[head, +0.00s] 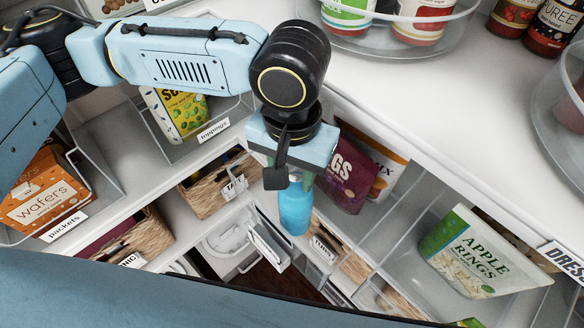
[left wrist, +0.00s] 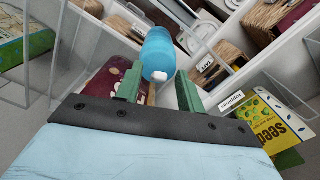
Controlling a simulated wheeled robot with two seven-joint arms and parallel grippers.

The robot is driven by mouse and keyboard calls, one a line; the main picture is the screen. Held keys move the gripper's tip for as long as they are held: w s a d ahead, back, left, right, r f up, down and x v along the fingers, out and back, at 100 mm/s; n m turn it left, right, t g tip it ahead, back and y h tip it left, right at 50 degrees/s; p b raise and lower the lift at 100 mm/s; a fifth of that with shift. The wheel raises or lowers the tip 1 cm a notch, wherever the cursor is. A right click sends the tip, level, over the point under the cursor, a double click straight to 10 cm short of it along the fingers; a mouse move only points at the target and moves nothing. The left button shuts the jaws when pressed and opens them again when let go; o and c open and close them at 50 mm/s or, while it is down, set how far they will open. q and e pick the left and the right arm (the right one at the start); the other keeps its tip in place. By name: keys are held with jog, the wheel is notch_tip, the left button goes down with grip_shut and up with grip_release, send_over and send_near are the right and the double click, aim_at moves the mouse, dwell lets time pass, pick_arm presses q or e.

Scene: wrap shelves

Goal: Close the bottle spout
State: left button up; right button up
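A blue bottle (head: 295,210) shows just below my left gripper (head: 295,180) in the head view; its top is hidden by the gripper. In the left wrist view the bottle (left wrist: 159,52) lies ahead of the gripper (left wrist: 159,74), between the lines of the two green fingers. Its white spout (left wrist: 160,76) faces the gripper. The fingers are apart, with a narrow gap visible beside the bottle, so the gripper looks open. I cannot tell whether the spout is up or folded down. My right gripper is in neither view.
Shelves crowd the arm. A clear bin with an apple rings bag (head: 472,255) is at right, and a dark red bag (head: 345,175) stands close beside the gripper. Wicker baskets (head: 217,188) and a wafers box (head: 45,190) are at left. A white counter (head: 420,95) lies above right.

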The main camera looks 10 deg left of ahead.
pick_arm(q)
grip_shut()
jog(key=shift+s+a+f+t+p, duration=0.15)
jog(key=shift+s+t+p, duration=0.25)
jog(key=shift+t, duration=0.2)
jog(key=shift+s+f+t+h, duration=0.3)
jog(key=shift+t, duration=0.4)
jog(key=shift+s+a+f+t+b, duration=0.1)
jog(key=shift+s+f+t+b, duration=0.35)
jog(key=shift+t, duration=0.45)
jog(key=shift+f+t+h+b, duration=0.2)
jog(key=shift+t+h+b, duration=0.15)
jog(key=shift+t, duration=0.15)
grip_release()
